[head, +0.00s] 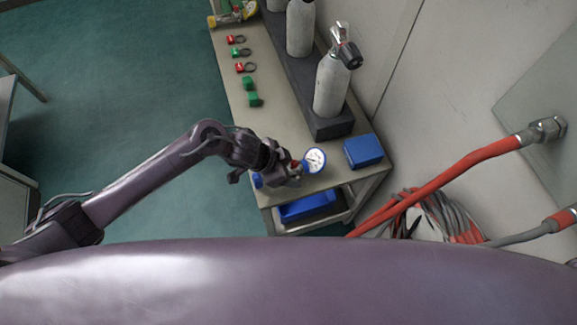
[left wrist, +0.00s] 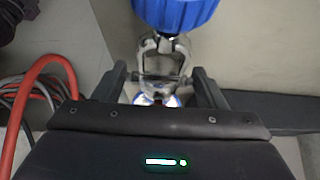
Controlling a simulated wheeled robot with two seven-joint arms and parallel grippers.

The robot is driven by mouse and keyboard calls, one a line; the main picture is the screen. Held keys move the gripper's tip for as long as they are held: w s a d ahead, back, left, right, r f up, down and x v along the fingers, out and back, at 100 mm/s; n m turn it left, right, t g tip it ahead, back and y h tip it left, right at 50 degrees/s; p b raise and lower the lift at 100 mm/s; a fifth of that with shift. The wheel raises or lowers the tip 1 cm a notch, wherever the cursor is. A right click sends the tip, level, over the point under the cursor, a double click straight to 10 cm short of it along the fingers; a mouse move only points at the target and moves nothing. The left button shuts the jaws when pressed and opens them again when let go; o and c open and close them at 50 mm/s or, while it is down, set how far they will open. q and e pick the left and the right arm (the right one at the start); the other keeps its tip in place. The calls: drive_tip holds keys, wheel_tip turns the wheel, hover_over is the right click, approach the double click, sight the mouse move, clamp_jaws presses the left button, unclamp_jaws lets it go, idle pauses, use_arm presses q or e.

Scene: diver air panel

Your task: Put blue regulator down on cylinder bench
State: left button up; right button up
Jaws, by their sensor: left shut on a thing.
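The blue regulator has a round white gauge with a blue rim (head: 314,160) in the head view. In the left wrist view its large blue knob (left wrist: 176,12) and metal yoke (left wrist: 162,58) show beyond the fingers. My left gripper (head: 287,173) is shut on the regulator, over the near end of the cylinder bench (head: 284,120). The left wrist view shows its two dark fingers (left wrist: 160,88) on either side of the metal body. I cannot tell whether the regulator touches the bench top. My right gripper is not in view.
Grey cylinders, one nearest (head: 332,88), stand in a dark rack (head: 330,128) along the wall side. A blue box (head: 363,150) sits right of the gauge. Red and green tags (head: 246,68) and a yellow regulator (head: 236,14) lie farther back. A red hose (head: 450,178) hangs at right.

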use_arm(q)
drive_tip(key=shift+f, duration=0.6)
idle(1.2)
drive_tip(key=o, duration=1.4)
drive_tip(key=shift+o, duration=0.6)
drive_tip(key=shift+f, duration=0.1)
drive_tip(key=p+v, duration=0.1)
drive_tip(key=v, duration=0.7)
